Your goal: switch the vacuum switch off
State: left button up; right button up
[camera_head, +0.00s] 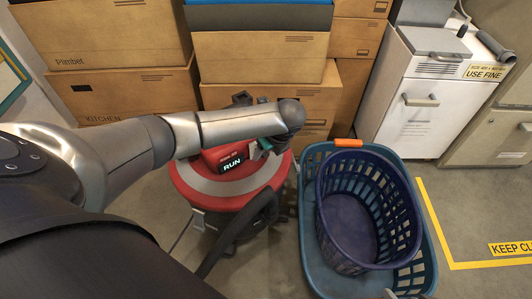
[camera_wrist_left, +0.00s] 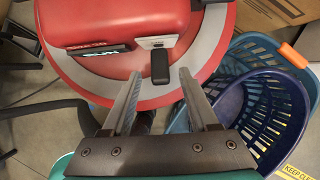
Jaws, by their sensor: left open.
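The red vacuum (camera_head: 232,205) with a grey ring around its lid stands on the floor in the middle of the head view. Its dark display (camera_head: 232,162) reads RUN; it also shows in the left wrist view (camera_wrist_left: 98,52). The vacuum switch (camera_wrist_left: 159,66) is a black lever below a pale plate on the red housing. My left gripper (camera_wrist_left: 159,73) is open and empty, with the lever between its fingertips in the wrist picture; I cannot tell if they touch it. In the head view my arm's end largely hides the gripper and the switch.
A blue laundry basket (camera_head: 345,265) inside a teal one (camera_head: 306,230) stands just right of the vacuum. Cardboard boxes (camera_head: 125,95) are stacked behind. A white cabinet (camera_head: 412,120) stands back right. A black hose (camera_head: 240,225) curves in front of the vacuum. Floor inside the yellow line is clear.

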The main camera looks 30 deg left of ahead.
pick_arm(q)
jog(key=shift+c, duration=0.2)
jog(key=shift+f, duration=0.1)
grip_shut()
dwell(0.4)
